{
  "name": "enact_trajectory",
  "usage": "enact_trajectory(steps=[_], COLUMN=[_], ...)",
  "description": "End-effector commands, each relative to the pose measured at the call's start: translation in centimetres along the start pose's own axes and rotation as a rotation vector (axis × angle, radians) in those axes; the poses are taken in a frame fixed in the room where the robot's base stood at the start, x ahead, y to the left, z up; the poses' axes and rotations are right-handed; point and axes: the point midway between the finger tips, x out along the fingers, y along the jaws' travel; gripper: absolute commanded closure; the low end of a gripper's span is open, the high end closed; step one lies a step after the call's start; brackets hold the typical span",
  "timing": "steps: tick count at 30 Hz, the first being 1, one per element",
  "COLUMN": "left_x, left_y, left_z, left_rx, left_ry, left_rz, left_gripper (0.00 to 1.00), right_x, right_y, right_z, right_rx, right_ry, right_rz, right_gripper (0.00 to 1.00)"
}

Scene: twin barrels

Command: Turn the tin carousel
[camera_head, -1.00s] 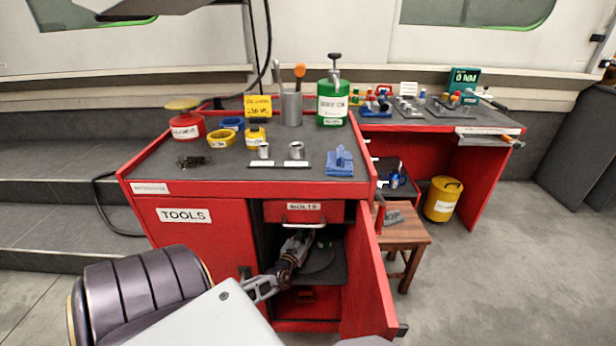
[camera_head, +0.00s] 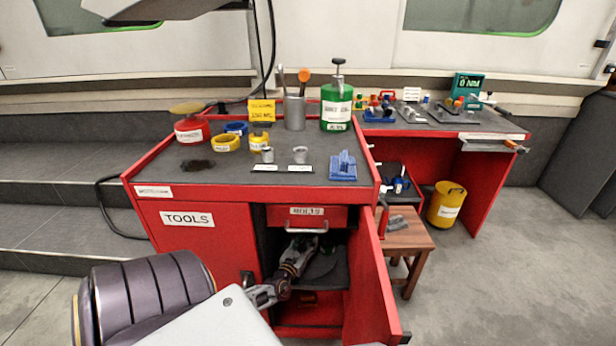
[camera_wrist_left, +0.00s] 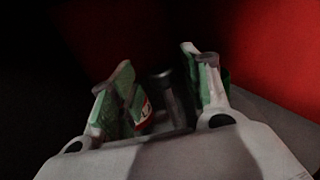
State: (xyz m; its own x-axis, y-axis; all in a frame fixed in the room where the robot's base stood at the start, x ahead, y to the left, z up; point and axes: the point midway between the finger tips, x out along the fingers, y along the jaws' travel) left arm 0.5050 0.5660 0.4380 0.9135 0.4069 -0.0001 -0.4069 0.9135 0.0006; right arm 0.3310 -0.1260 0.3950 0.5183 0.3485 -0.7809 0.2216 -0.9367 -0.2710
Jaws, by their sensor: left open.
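The tin carousel shows as a dark round plate (camera_head: 322,264) on the shelf inside the open red cabinet, partly hidden by my left arm. My left gripper (camera_head: 303,243) reaches into the cabinet above the plate. In the left wrist view my gripper (camera_wrist_left: 157,76) is open, with green-padded fingers. Between the fingers stands a dark post (camera_wrist_left: 161,88). A small tin with a red and white label (camera_wrist_left: 141,109) is close to the left finger; I cannot tell whether they touch. My right gripper is not in view.
The open red door (camera_head: 368,275) stands right of my arm. The BOLTS drawer (camera_head: 305,217) is just above the opening. A wooden stool (camera_head: 405,238) and a yellow bin (camera_head: 446,205) are farther right. Several tools and containers stand on the cabinet top.

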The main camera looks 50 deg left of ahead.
Motion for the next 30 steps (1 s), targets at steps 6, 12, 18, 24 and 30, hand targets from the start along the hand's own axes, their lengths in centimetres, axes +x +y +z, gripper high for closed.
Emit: enact_trajectory(steps=[6, 12, 18, 24, 30], left_x=[-2.0, -3.9, -5.7, -7.6, -9.1], left_y=[0.0, 0.1, 0.2, 0.2, 0.2], left_z=[-0.1, -0.1, -0.1, -0.1, -0.1], left_rx=[0.0, 0.001, 0.001, 0.002, 0.002], left_ry=[0.001, 0.003, 0.003, 0.003, 0.002], left_rz=[-0.001, 0.0, 0.001, 0.002, 0.003], left_gripper=[0.52, 0.52, 0.52, 0.52, 0.52], right_x=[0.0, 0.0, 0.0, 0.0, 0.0], right_y=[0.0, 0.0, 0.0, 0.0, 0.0], right_z=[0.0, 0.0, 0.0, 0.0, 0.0], right_rx=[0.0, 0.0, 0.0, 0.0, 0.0], right_ry=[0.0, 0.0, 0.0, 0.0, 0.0], right_rz=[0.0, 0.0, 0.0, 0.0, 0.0], right_gripper=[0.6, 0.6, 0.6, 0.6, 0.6])
